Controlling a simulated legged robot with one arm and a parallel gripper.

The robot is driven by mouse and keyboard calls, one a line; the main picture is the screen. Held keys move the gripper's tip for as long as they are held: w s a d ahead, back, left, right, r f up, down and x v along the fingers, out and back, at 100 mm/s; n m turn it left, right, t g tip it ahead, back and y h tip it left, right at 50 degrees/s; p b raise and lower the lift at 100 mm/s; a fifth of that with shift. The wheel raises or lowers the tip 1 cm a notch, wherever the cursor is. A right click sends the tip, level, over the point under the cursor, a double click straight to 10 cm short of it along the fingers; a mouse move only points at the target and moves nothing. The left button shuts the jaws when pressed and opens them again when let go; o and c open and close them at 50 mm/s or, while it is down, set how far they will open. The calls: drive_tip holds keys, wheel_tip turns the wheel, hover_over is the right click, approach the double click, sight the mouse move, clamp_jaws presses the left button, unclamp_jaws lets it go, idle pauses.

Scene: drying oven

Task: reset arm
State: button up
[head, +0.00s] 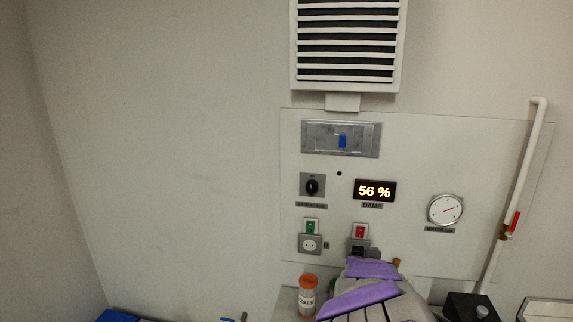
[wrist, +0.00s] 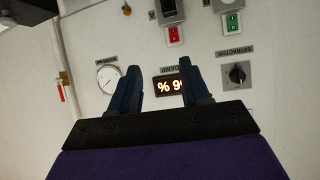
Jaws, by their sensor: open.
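My arm, purple and grey, shows at the bottom of the head view, in front of the lower part of the control panel. My gripper (wrist: 160,92) shows in the wrist view with its two dark fingers apart and nothing between them but the panel behind. The wrist view is upside down relative to the head view. The lit damp display (head: 375,191) reads 56 % and also shows behind the fingers in the wrist view (wrist: 171,87). The fingertips are not clearly seen in the head view.
The panel (head: 400,140) carries a black extractor knob (head: 312,186), a round gauge (head: 445,210), and green (head: 310,227) and red (head: 359,231) switches. An orange-capped jar (head: 307,296) stands left of my arm. A pipe with a red valve handle (head: 515,222) runs at right. The left wall is bare.

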drive_tip(key=s+a+f+n+g+y, duration=0.1)
drive_tip(key=s+f+g, duration=0.2)
drive_tip(key=s, duration=0.9)
drive_tip(key=s+a+f+n+g+y, duration=0.1)
drive_tip(key=s+g, duration=0.4)
drive_tip(key=s, duration=0.8)
drive_tip(key=s+a+f+n+g+y, duration=0.2)
drive_tip(key=s+f+g, duration=0.3)
drive_tip(key=s, duration=0.8)
drive_tip(key=shift+a, duration=0.65)
drive_tip(key=shift+w+f, duration=0.1)
